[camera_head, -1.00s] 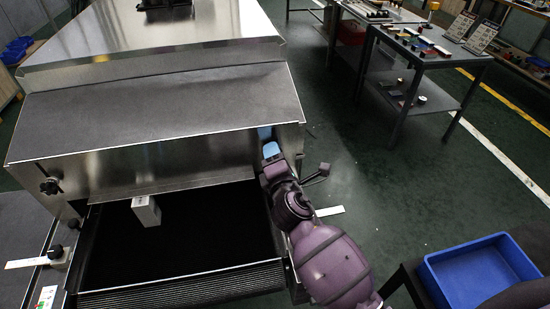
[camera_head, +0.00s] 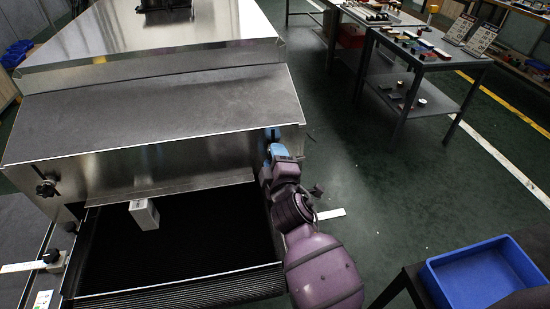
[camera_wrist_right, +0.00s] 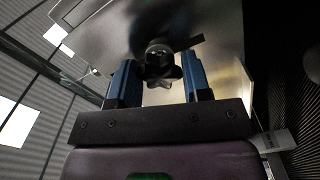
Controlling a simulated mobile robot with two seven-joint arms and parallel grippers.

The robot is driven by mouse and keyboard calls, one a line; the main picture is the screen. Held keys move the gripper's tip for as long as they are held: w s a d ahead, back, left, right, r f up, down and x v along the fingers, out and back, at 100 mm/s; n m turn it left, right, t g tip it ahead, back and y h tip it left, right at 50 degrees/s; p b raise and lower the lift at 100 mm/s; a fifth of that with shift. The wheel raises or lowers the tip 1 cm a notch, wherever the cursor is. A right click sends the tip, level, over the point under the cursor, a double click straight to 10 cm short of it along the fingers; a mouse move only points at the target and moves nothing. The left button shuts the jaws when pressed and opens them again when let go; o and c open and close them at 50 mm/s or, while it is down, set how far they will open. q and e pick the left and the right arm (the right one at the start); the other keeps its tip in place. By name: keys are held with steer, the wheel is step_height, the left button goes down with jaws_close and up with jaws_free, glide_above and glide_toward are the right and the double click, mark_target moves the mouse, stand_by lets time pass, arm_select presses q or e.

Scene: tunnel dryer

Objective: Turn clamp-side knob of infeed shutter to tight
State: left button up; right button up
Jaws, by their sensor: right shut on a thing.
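The infeed shutter (camera_head: 150,172) is a metal plate across the dryer mouth, below the grey hood edge. A black knob (camera_head: 47,188) shows on the left of the dryer front. My right gripper (camera_head: 276,148) is at the right end of the front and hides the knob there in the head view. In the right wrist view that dark lobed knob (camera_wrist_right: 160,65) sits between the two blue fingers of my right gripper (camera_wrist_right: 160,82), which is shut on it. A dark flat pointer or lever (camera_wrist_right: 190,42) is beside the knob. My left gripper is out of view.
A white box (camera_head: 145,214) stands on the black infeed belt (camera_head: 195,235). Smaller black knobs on guide brackets (camera_head: 52,257) are at the left. A blue bin (camera_head: 480,275) is at the lower right.

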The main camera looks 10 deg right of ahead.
stand_by(0.5)
steer(key=o, duration=0.9)
steer(key=shift+s, duration=0.1)
steer(key=s, duration=1)
steer(key=shift+s, duration=0.35)
